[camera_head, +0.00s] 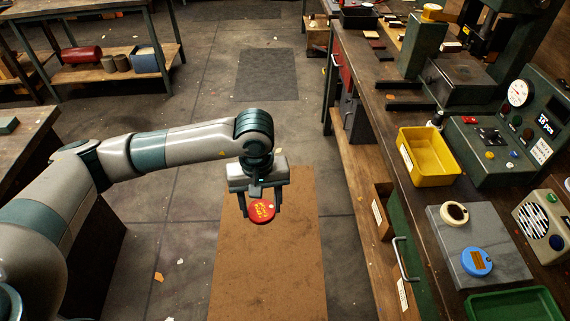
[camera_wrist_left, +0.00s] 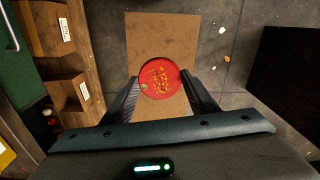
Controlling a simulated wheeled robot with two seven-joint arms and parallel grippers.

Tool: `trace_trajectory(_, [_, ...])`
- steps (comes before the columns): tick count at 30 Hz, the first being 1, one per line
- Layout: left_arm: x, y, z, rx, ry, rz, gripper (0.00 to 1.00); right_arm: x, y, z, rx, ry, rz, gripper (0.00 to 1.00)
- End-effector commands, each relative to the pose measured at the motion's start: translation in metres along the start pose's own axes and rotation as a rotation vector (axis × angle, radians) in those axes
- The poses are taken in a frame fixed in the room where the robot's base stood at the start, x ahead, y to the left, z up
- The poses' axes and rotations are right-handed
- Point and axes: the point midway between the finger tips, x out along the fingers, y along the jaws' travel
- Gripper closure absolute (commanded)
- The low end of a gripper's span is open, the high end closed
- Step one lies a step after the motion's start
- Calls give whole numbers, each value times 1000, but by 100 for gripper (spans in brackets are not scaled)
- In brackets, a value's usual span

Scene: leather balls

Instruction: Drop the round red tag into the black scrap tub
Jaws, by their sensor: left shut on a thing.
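The round red tag (camera_head: 262,211) has yellow lettering on its face. My left gripper (camera_head: 262,205) is shut on it and holds it in the air above a brown mat on the floor. In the left wrist view the red tag (camera_wrist_left: 160,79) sits between the two fingers of the left gripper (camera_wrist_left: 163,92), its lettered face toward the camera. I see no black scrap tub that I can name for certain; a small dark tray (camera_head: 358,18) stands at the far end of the right bench. My right gripper is not in view.
The brown mat (camera_head: 262,265) lies below my left gripper. The bench at right holds a yellow bin (camera_head: 428,156), a grey slab (camera_head: 490,235) with a cream ring (camera_head: 454,213) and a blue tag (camera_head: 476,261), a green tray (camera_head: 512,305) and a control panel (camera_head: 505,125).

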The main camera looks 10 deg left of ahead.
Motion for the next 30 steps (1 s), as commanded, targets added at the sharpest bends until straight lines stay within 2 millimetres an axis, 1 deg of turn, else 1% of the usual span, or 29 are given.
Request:
trace_trajectory(1, [13, -16, 13, 73, -6, -4, 69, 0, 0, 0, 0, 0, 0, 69])
trace_trajectory(4, [31, -39, 33, 219, -9, -1, 69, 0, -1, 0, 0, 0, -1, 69])
trace_trajectory(6, [39, -51, 45, 301, -12, 3, 69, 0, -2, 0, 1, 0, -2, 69])
trace_trajectory(10, [47, -65, 59, 399, -14, 9, 69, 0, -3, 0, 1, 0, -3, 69])
trace_trajectory(15, [50, -68, 64, 434, -14, 11, 69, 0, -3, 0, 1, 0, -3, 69])
trace_trajectory(25, [49, -68, 63, 431, -14, 11, 69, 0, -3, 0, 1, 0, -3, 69])
trace_trajectory(30, [49, -68, 63, 430, -14, 11, 69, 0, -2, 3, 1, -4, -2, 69])
